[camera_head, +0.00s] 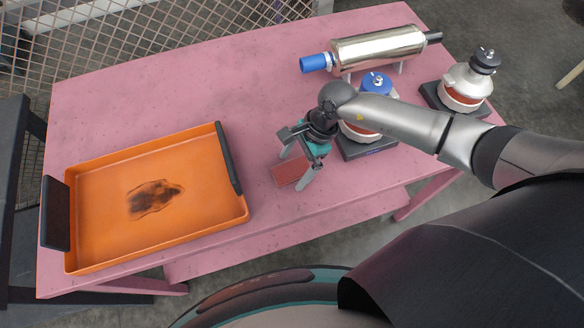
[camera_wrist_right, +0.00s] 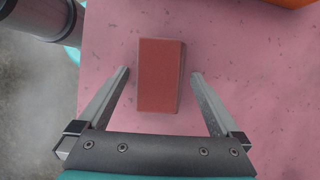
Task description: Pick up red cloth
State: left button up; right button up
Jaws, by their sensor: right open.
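The red cloth (camera_head: 289,170) lies on the pink table, right of the orange tray, as a small flat dark-red rectangle. In the right wrist view the red cloth (camera_wrist_right: 160,75) lies between and just beyond my fingers, with a thin side edge showing. My right gripper (camera_head: 296,174) is above the cloth, pointing down, with its fingers apart. In the wrist view the right gripper (camera_wrist_right: 160,73) is open, one finger on each side of the cloth, with gaps between. It holds nothing. I cannot tell its exact height above the table. My left gripper is not in view.
An orange tray (camera_head: 105,168) with black handles and a dark stain stands at the left. A metal cylinder with a blue end (camera_head: 378,47) and a white-and-red part with a black cap (camera_head: 462,88) stand at the back right. A similar blue-capped part (camera_head: 376,84) stands behind my right arm.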

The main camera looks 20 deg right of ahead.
aim_at(295, 167)
jog(key=c, duration=1.3)
jog(key=shift+r, duration=0.1)
jog(key=shift+c, duration=0.2)
jog(key=shift+r+p, duration=0.4)
jog(key=shift+p, duration=0.05)
notch_tip(295, 167, up, 20)
jog(key=shift+f, duration=0.2)
